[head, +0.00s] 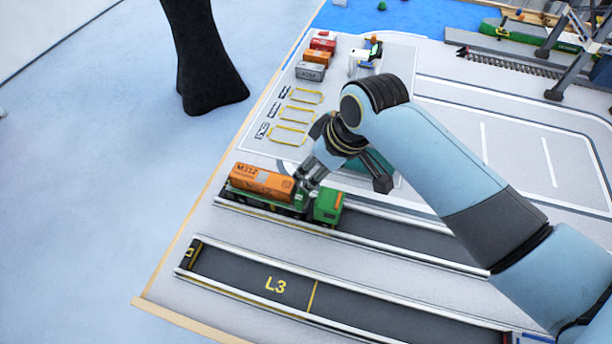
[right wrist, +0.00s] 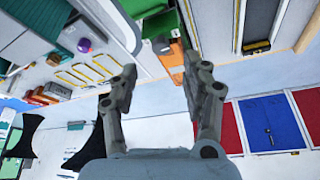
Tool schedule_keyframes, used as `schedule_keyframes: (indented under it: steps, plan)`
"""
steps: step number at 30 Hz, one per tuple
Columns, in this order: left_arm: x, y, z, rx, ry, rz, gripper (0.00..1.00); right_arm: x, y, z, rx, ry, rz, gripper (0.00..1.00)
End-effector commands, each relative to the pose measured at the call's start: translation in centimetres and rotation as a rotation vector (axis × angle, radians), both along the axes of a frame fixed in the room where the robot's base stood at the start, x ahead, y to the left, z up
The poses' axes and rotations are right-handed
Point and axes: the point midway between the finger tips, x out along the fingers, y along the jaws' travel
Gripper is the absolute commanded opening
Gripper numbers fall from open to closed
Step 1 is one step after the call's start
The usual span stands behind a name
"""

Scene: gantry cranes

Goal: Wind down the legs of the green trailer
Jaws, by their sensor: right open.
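A green trailer (head: 268,203) with an orange container (head: 262,181) marked M312 on it stands in a dark lane, behind a green truck cab (head: 328,206). I cannot make out the trailer's legs or a crank for them. My right gripper (head: 345,178) is open beside the trailer's cab end, with one finger close to the container's right end. I cannot tell whether it touches. In the right wrist view the open fingers (right wrist: 154,72) have nothing between them, and green vehicle parts (right wrist: 170,58) show just beyond. My left gripper is not in view.
An empty lane marked L3 (head: 275,286) lies in front, with raised white rails. Small containers (head: 311,71) stand at the back near yellow-outlined bays (head: 292,137). Crane legs (head: 577,70) stand at the far right. A black object (head: 213,90) stands beyond the table's left edge.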

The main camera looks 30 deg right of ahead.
Motion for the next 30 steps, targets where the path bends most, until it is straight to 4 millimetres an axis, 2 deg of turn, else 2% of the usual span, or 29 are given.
schedule_keyframes:
  steps: [3,10,21,23,30]
  plan:
    - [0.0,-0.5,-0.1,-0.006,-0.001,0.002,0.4,0.9,0.4,-2.3,0.001,0.002,0.001,0.48]
    - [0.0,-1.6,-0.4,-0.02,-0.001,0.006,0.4,2.1,0.8,-5.3,0.001,0.001,0.0,0.48]
    - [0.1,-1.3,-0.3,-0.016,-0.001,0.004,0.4,2.4,0.9,-6.0,0.0,-0.002,0.001,0.48]
    - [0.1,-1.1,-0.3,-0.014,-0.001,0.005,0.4,2.4,0.9,-6.0,0.0,-0.001,0.0,0.43]
    - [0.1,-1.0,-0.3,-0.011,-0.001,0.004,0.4,2.4,0.9,-6.0,0.0,-0.001,0.0,0.11]
